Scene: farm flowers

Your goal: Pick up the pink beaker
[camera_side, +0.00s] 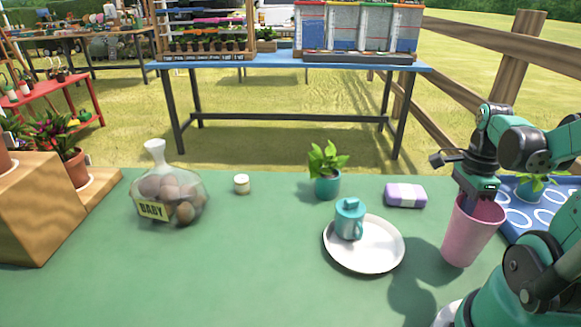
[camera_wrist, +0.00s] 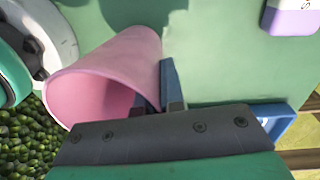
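The pink beaker (camera_side: 466,238) stands at the right of the green table in the side view, its mouth up. My gripper (camera_side: 478,203) points down into its mouth from above. In the wrist view, the beaker (camera_wrist: 120,68) lies across the upper left of the picture. The fingers of my gripper (camera_wrist: 158,98) are close together across the beaker's rim, one inside the mouth and one outside, shut on the wall. The fingertip inside is partly hidden by the wall. The beaker's base appears to be at the table surface.
The table's middle is clear.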

